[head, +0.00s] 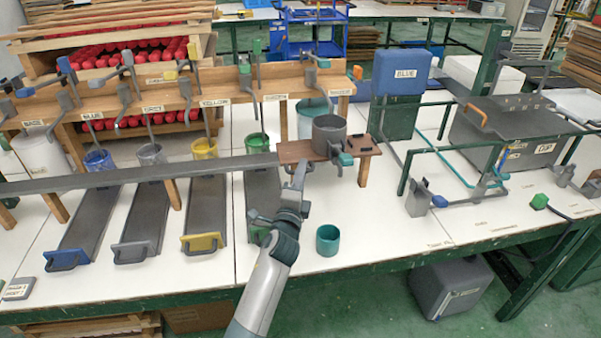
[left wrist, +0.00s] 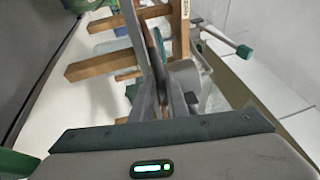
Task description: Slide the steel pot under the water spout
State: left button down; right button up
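The steel pot (head: 329,132) is a dark grey open cylinder, upright on a brown wooden board (head: 296,151). A handle with a teal end (head: 345,159) sticks out at its front. A grey spout with a teal lever (head: 322,62) hangs from the wooden rack behind and above the pot. My left gripper (head: 298,172) is low at the board's front edge, left of the pot handle. In the left wrist view its fingers (left wrist: 164,90) are close together, with a brown strip showing between them; whether they grip it is unclear. My right gripper is out of view.
A teal cup (head: 328,240) stands on the white table in front. Grey troughs (head: 205,205) with coloured handles lie to the left. A long dark bar (head: 130,177) crosses above them. A green pipe frame (head: 440,160) and a blue tank (head: 403,71) stand to the right.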

pick_arm(q)
jog(key=c, duration=1.8)
grip_release()
jog(key=shift+d+r, duration=0.2)
jog(key=shift+r, duration=0.3)
jog(key=shift+w+d+f, duration=0.1)
jog(key=shift+f, duration=0.05)
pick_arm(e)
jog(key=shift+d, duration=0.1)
pick_arm(q)
jog(key=shift+f, duration=0.1)
jog(key=shift+f, duration=0.1)
